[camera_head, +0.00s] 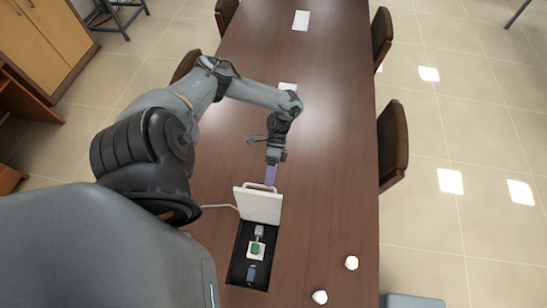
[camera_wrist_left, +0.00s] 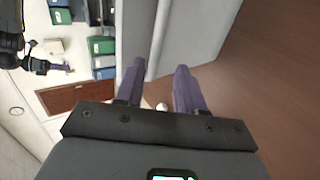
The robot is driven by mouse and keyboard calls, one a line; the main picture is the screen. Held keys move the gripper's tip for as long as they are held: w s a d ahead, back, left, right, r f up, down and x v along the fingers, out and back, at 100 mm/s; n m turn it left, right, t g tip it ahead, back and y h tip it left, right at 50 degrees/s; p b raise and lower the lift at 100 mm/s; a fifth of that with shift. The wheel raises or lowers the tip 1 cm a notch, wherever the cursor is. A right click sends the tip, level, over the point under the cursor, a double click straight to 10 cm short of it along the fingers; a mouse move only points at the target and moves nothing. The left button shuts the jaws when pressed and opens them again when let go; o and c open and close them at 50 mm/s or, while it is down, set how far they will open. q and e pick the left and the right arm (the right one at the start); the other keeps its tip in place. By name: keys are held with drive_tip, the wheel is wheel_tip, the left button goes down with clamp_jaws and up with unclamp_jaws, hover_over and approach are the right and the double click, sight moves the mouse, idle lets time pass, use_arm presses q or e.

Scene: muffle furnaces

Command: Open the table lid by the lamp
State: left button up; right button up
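The table lid (camera_head: 259,205) is a pale square panel, raised and tilted up at the far end of a dark recess (camera_head: 237,264) in the tabletop. My left gripper (camera_head: 270,176) reaches down at the lid's far side, close to its upper edge. In the left wrist view, the two purple fingers of my left gripper (camera_wrist_left: 158,88) are apart, with a pale grey panel, probably the lid (camera_wrist_left: 195,35), just beyond them. I cannot tell whether they touch it. A dark arm with a purple tip, probably my right gripper (camera_wrist_left: 62,67), shows small at the left of that view.
The recess holds a socket plate with a green part (camera_head: 256,249). Two small white objects (camera_head: 351,262) (camera_head: 320,297) lie on the brown table (camera_head: 325,130) to the right. Chairs (camera_head: 392,140) line the table's sides. Its right half is mostly clear.

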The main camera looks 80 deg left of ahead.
use_arm(q)
drive_tip(key=b+v, duration=0.3)
drive_tip(key=v, duration=0.4)
drive_tip(key=shift+w+a+r, duration=0.15)
drive_tip(key=shift+r, duration=0.15)
drive_tip(key=shift+c, duration=0.3)
